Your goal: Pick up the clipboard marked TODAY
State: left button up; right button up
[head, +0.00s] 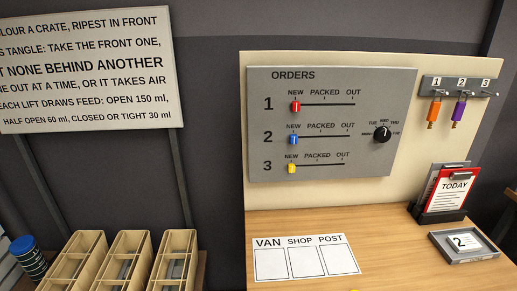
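The clipboard marked TODAY (455,187) is red with a white sheet. It stands upright, leaning slightly back, in a dark holder (437,217) at the right of the wooden desk. At least one more board (434,184) stands behind it, mostly hidden. Neither of my grippers shows in the head view.
A grey framed tray marked 2 (478,256) lies in front of the holder. A VAN, SHOP, POST sheet (304,275) lies on the desk (390,250). Orange (433,108) and purple (458,109) tags hang above. Wooden crates (126,246) stand left.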

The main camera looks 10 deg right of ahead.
aim_at(451, 186)
jog(key=z, duration=1.8)
jog(key=l, duration=0.3)
jog(key=k+l+u, duration=0.15)
jog(key=l, duration=0.15)
jog(key=k+l, duration=0.1)
jog(key=l, duration=0.2)
